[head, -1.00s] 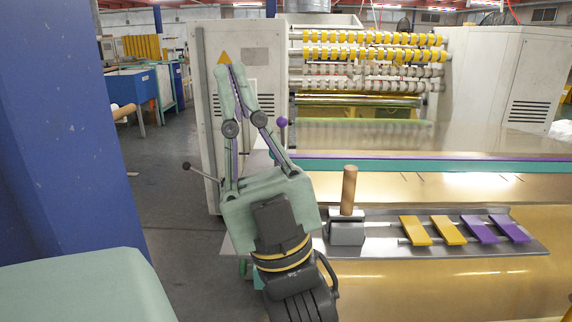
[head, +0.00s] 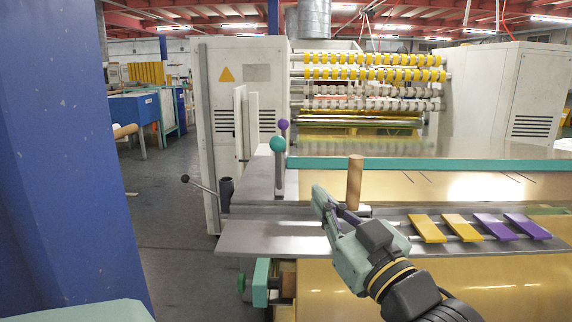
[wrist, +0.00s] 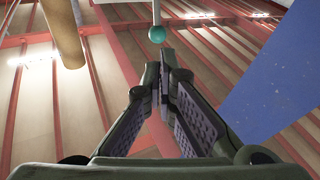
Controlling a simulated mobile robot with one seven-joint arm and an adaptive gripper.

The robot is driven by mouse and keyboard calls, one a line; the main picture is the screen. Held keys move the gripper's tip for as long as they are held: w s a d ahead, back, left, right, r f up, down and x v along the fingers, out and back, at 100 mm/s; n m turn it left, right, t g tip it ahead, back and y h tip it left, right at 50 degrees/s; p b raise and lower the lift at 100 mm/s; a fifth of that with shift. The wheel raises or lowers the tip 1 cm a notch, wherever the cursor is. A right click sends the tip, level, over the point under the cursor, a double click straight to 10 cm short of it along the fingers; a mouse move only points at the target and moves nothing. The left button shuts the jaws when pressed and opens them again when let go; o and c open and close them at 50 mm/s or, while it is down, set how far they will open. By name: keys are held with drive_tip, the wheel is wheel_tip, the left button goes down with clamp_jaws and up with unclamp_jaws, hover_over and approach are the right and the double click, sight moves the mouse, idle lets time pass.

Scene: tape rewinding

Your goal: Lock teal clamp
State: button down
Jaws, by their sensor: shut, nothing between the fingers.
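The teal clamp shows as a long teal bar (head: 430,164) across the machine bed. A lever with a teal ball knob (head: 277,144) stands upright near its left end. The teal knob also shows in the wrist view (wrist: 157,34), just beyond my fingertips and apart from them. My gripper (head: 319,192) is shut and empty, right of and below the lever in the head view, its fingers pointing up and left. In the wrist view, my fingertips (wrist: 167,58) are together.
A purple knob (head: 283,124) stands just behind the teal one. A wooden cylinder (head: 355,182) stands upright close behind my gripper. Yellow tabs (head: 428,229) and purple tabs (head: 497,227) lie on the metal shelf at right. A black-knobbed lever (head: 200,187) is at left.

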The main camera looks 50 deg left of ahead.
sight(280, 149)
drive_tip(key=p+x, duration=0.3)
drive_tip(key=x, duration=1.1)
drive_tip(key=shift+p, duration=0.35)
drive_tip(key=shift+w, duration=0.1)
